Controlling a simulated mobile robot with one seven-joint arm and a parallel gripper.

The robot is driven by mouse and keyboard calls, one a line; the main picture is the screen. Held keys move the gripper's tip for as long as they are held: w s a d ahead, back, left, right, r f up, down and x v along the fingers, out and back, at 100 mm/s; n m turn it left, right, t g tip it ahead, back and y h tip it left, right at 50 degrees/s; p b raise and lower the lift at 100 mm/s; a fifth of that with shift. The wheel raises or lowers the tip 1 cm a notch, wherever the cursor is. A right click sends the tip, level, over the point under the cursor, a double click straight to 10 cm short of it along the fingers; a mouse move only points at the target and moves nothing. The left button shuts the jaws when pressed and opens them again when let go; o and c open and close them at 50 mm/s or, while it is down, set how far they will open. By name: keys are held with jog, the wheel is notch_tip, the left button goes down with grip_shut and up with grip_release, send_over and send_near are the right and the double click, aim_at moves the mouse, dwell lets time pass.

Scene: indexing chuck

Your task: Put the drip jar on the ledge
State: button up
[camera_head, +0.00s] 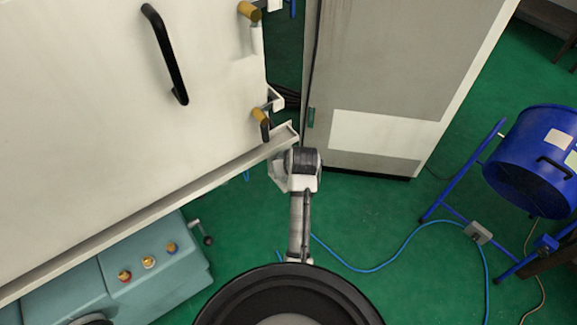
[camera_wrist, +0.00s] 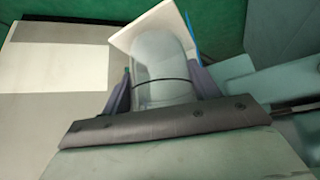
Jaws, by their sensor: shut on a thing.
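In the wrist view, the drip jar (camera_wrist: 158,58) is a clear, rounded vessel with a thin dark line across it. My gripper (camera_wrist: 160,82) is shut on it, with one dark finger on each side. A cream flat surface (camera_wrist: 126,40) shows right behind the jar; whether they touch cannot be told. In the head view, the ledge (camera_head: 216,176) looks to be the long pale strip along the lower edge of the big white panel. My arm ends beside the ledge's right end, and its wrist hides the jar and fingers there.
The white panel has a black handle (camera_head: 166,55) and yellow-capped fittings (camera_head: 260,117). A grey cabinet (camera_head: 375,90) stands close on the right of my wrist. A teal machine (camera_head: 160,275) with knobs is below the ledge. A blue fan (camera_head: 535,160) and cable lie right on green floor.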

jog(key=shift+w+a+f, duration=0.15)
jog(key=shift+w+f, duration=0.35)
jog(key=shift+f, duration=0.05)
jog(key=shift+f, duration=0.15)
jog(key=o, duration=1)
jog(key=shift+s+r, duration=0.1)
jog(key=shift+r, duration=0.2)
jog(key=v, duration=1.1)
jog(key=shift+r, duration=0.35)
